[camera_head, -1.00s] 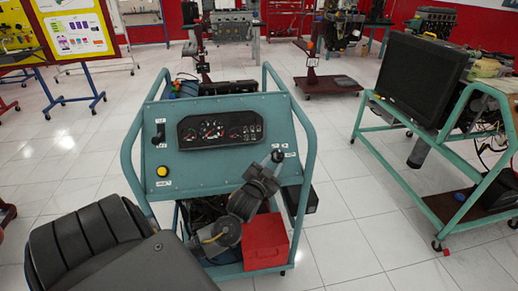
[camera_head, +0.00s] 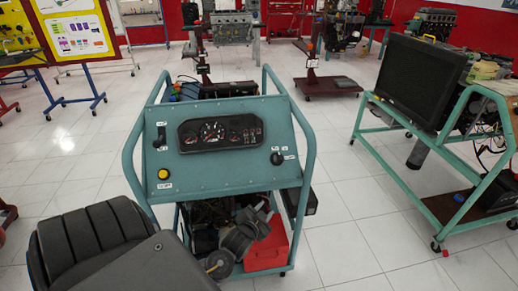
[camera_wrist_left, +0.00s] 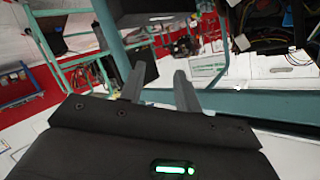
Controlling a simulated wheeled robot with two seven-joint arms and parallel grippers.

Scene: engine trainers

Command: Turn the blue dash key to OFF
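The dash panel (camera_head: 225,175) faces me on a teal frame in the head view. A dark knob-like key switch (camera_head: 277,158) sits at its right side, with small white labels beside it. I cannot make out any blue on it or read its setting. My left gripper (camera_head: 264,209) is below the panel's lower edge, apart from the switch. In the left wrist view its two grey fingers (camera_wrist_left: 159,88) stand apart with nothing between them. The key switch cannot be made out in that view. My right gripper is not in view.
A gauge cluster (camera_head: 220,132), a dark lever switch (camera_head: 160,136) and a yellow button (camera_head: 164,174) are on the panel. Teal side rails (camera_head: 303,135) rise beside it. A red box (camera_head: 268,250) stands low behind my left gripper.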

